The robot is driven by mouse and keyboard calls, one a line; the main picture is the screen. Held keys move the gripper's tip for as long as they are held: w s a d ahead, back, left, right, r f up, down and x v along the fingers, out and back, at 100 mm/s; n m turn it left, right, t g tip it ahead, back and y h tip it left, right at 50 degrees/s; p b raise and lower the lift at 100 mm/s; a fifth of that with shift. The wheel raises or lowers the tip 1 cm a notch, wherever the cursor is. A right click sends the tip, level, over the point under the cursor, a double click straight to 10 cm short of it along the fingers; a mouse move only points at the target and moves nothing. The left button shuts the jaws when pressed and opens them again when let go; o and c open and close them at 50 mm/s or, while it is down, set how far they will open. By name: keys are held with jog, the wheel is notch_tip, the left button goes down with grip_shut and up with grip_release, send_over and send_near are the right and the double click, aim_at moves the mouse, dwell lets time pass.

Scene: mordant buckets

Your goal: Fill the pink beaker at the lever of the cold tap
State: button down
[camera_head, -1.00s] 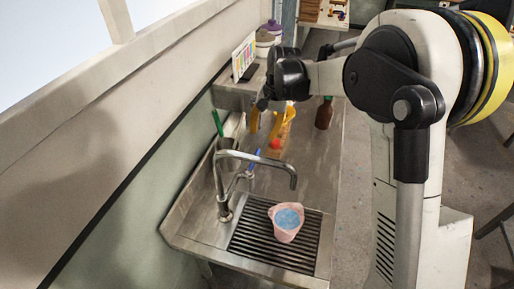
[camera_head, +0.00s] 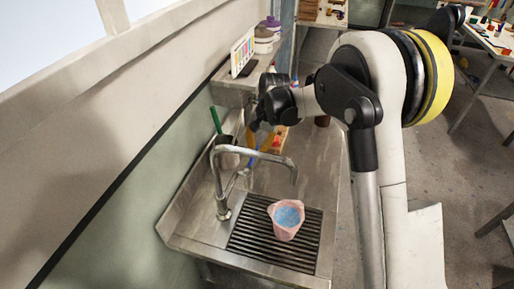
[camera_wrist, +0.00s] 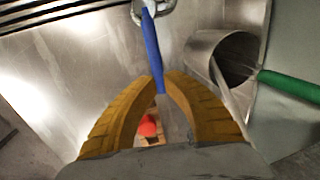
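The pink beaker (camera_head: 284,232) stands upright on the drain grate, with a light blue surface inside near its rim. The tap (camera_head: 222,190) is a bent metal pipe whose spout end is above the beaker; no stream shows. The tap's blue lever (camera_wrist: 152,40) reaches between my yellow fingers in the wrist view. My gripper (camera_wrist: 160,76) has its fingertips close together on either side of the lever's end and appears shut on it. In the head view my gripper (camera_head: 259,138) is behind the tap, and the contact is hard to see.
The dark slotted grate (camera_head: 262,247) lies in the steel counter (camera_head: 190,235). A metal cup (camera_wrist: 226,55) with a green-handled tool (camera_wrist: 290,86) stands right beside the lever. A red-topped thing (camera_wrist: 148,126) shows below my fingers. A shelf with a colour chart (camera_head: 243,52) is behind.

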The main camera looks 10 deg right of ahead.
dwell(0.3)
jog(key=shift+s+d+m, duration=0.3)
jog(key=shift+d+m, duration=0.15)
jog(key=shift+m, duration=0.25)
jog(key=c, duration=1.4)
grip_release()
jog(key=r, duration=0.4)
jog(key=d+r, duration=0.1)
jog(key=r, duration=0.3)
jog(key=s+d+r, duration=0.1)
jog(key=r, duration=0.2)
jog(key=shift+r, duration=0.4)
